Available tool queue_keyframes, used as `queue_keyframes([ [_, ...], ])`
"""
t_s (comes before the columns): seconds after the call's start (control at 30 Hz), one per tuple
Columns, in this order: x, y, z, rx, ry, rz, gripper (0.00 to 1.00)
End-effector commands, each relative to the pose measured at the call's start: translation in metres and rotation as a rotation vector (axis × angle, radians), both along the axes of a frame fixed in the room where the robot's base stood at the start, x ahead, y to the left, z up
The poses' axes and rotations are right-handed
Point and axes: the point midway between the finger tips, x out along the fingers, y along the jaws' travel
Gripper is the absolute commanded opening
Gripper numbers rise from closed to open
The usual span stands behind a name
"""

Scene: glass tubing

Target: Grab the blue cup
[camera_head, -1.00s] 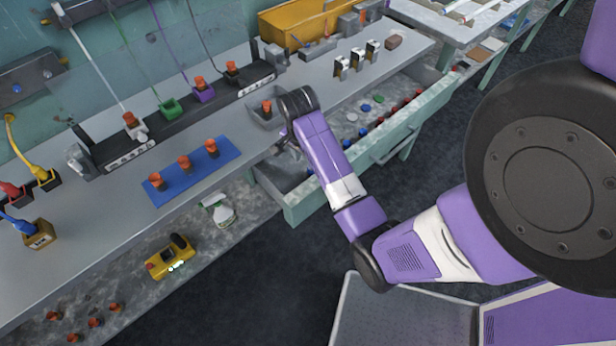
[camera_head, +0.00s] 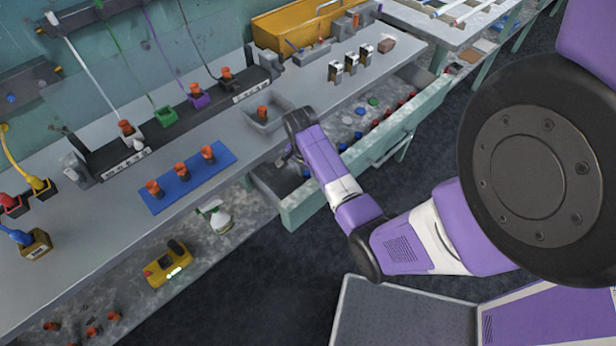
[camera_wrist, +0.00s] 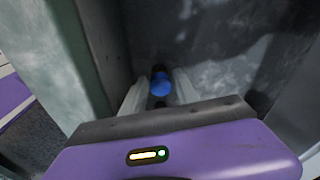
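The blue cup (camera_wrist: 161,86) is small and round. In the wrist view it is between the two fingers of my gripper (camera_wrist: 160,80), down inside the open drawer near a wall. The fingers stand apart on either side of it, and I see no clear contact. In the head view my gripper (camera_head: 284,158) points down at the near end of the open drawer (camera_head: 293,213), mostly hidden by my own wrist. A small blue thing (camera_head: 307,172) shows in the drawer beside my arm; I cannot tell whether it is the same cup.
Several red, blue, green and white pieces lie further along the drawer. A grey bin (camera_head: 268,121) with an orange-topped piece stands on the bench above. A blue mat (camera_head: 187,178) holds three orange-topped pieces. The drawer walls are close around my gripper.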

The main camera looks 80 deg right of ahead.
Motion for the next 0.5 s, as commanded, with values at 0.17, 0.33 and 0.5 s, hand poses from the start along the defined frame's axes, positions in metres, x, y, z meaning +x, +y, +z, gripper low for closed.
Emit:
queue_keyframes([
  [0.17,0.0002,-0.0001,0.0004,0.000,0.000,0.000,0.28],
  [0.33,0.0002,-0.0001,0.0005,0.000,0.000,0.000,0.00],
  [0.5,0.0002,-0.0001,0.0007,-0.001,0.000,0.000,0.00],
])
